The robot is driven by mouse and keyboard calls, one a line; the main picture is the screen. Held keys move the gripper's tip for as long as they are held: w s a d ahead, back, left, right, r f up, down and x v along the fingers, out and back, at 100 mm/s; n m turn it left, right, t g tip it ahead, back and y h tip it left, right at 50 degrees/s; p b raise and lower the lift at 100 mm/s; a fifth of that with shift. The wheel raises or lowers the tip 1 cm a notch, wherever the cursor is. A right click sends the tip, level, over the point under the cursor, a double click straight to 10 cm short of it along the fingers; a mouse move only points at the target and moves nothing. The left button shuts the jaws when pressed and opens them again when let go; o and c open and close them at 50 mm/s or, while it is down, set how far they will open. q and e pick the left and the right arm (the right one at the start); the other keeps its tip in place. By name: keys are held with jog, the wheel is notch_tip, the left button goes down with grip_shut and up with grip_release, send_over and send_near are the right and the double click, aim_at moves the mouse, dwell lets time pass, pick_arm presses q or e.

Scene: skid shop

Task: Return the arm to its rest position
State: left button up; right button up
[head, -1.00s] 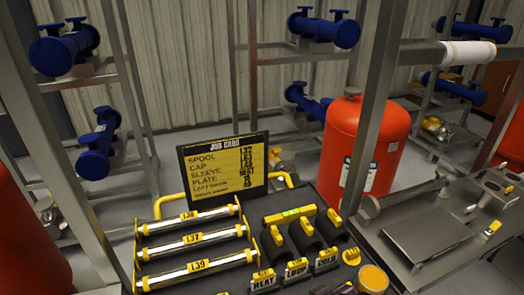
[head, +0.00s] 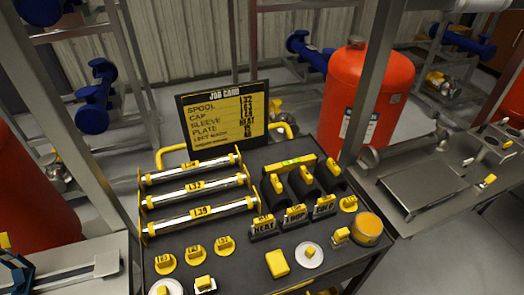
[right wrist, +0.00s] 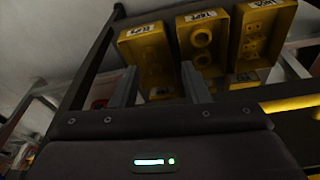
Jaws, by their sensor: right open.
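My right gripper (right wrist: 161,85) shows in the right wrist view, with its two grey fingers apart and nothing visible between them. Neither gripper nor arm can be made out in the head view, so the right arm's full pose is hidden.
A dark cart (head: 235,255) holds labelled spools (head: 195,187), a job card (head: 222,117), black sleeves and yellow-tagged parts. A red tank (head: 365,95) stands behind it. A steel bench (head: 425,180) is at right, and a rack post (head: 372,90) rises between.

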jog(key=s+d+f, duration=0.2)
jog(key=s+f, duration=0.9)
jog(key=f, duration=0.1)
jog(key=s+d+f+g, duration=0.1)
jog(key=s+f, duration=0.9)
jog(key=f, duration=0.2)
jog(key=shift+s+d+g, duration=0.3)
jog(key=shift+s+d, duration=0.1)
